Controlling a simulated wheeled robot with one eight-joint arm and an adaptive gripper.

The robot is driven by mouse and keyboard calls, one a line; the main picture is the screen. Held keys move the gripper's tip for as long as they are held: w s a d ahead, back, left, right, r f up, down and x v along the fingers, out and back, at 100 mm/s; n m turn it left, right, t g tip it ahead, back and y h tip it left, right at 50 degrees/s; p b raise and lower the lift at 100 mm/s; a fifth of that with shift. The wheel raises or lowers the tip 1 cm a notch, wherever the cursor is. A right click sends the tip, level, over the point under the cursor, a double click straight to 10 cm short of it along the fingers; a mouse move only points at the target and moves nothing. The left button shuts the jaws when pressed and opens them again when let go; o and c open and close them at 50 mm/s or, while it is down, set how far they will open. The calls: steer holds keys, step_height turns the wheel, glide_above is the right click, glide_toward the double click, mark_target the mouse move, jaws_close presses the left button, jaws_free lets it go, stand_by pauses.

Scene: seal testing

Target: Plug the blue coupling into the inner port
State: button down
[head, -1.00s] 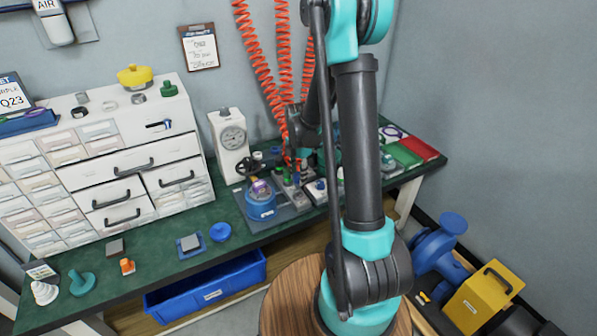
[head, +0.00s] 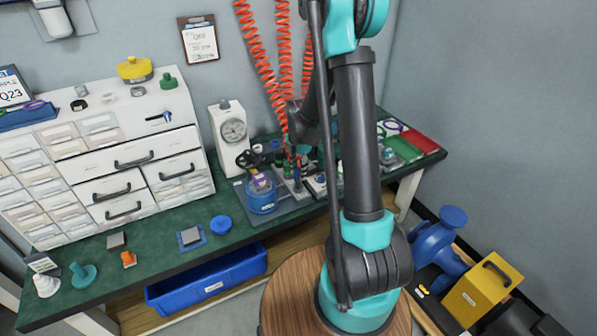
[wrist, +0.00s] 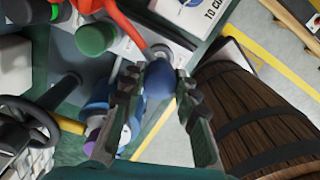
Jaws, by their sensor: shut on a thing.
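In the wrist view, the blue coupling (wrist: 158,80) sits between the fingertips of my gripper (wrist: 155,92), which is shut on it. A grey stem at its upper end leads towards a red hose (wrist: 122,22). In the head view, my gripper (head: 297,160) is low over the fixture plate (head: 285,211) at the back of the bench, with coiled red hoses (head: 284,60) hanging behind it. My arm hides part of this area. I cannot tell which opening is the inner port, or whether the coupling touches it.
A white gauge stand (head: 231,130) with a black handwheel (head: 248,159) and a blue pot (head: 261,197) stand left of my gripper. A green cap (wrist: 96,38) is close by in the wrist view. Red and green trays (head: 418,141) lie right.

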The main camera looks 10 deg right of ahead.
steer(key=shift+f, duration=1.35)
stand_by(0.3)
steer(key=c, duration=1.1)
jaws_free()
steer(key=shift+o, duration=0.2)
step_height(320, 180, up, 12)
steer(key=shift+f, duration=0.1)
steer(key=shift+s, duration=0.1)
steer(key=s+d+m+t, duration=0.2)
steer(key=s+m, duration=0.9)
steer(key=m, duration=0.1)
steer(key=s+d+m+t, duration=0.2)
steer(key=s+m, duration=0.9)
steer(key=m, duration=0.1)
steer(key=shift+f+m, duration=0.15)
steer(key=shift+m, duration=0.15)
